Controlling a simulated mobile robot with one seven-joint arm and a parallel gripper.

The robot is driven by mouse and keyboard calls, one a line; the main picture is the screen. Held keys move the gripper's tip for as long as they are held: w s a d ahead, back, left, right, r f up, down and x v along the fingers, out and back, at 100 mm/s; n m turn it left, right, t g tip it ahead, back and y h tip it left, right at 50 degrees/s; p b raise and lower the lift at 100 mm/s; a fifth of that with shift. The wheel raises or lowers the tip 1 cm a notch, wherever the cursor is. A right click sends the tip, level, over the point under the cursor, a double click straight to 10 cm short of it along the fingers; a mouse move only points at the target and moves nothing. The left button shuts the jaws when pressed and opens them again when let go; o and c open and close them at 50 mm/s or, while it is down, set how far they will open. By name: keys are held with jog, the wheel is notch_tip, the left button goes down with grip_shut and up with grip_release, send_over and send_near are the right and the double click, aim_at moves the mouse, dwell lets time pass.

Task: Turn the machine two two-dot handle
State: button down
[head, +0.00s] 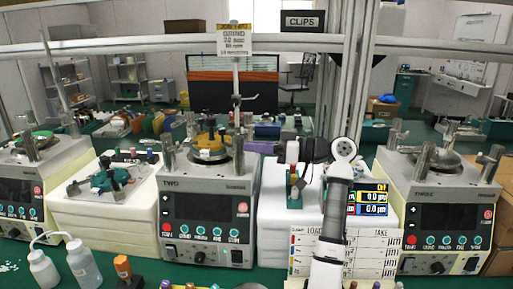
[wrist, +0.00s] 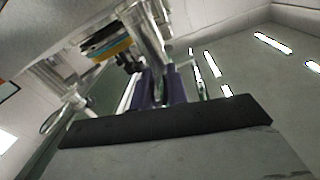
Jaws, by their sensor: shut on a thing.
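Machine two (head: 205,205) is a grey lapping machine labelled TWO, left of centre in the head view. A yellow and dark fixture (head: 210,140) sits on its plate, with metal posts and clamps around it. My gripper (head: 250,147) reaches in from the right at the machine's right-hand post. In the wrist view its purple fingers (wrist: 160,88) are shut around a slim metal part, which I take for the handle (wrist: 157,90), beside a thick shiny post (wrist: 145,35). The fingers hide most of this part. I cannot make out any dots on it.
Machine three (head: 435,210) stands at the right and another machine (head: 25,185) at the left. A white block (head: 105,215) with a green fixture is left of machine two. Bottles (head: 78,262) stand at the front left. A sign (head: 234,40) hangs above.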

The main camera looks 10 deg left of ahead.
jog(key=shift+w+a+n+g, duration=0.1)
jog(key=shift+w+n+g, duration=0.1)
jog(key=shift+n+g, duration=0.35)
jog(key=shift+g, duration=0.25)
jog(key=c, duration=1.4)
grip_release()
jog(key=d, duration=0.2)
jog(key=d+b, duration=0.1)
jog(key=d, duration=0.2)
jog(key=w+d+b, duration=0.1)
jog(key=d, duration=0.1)
jog(key=shift+w+d, duration=0.1)
jog(key=shift+d, duration=0.1)
jog(key=shift+f, duration=0.1)
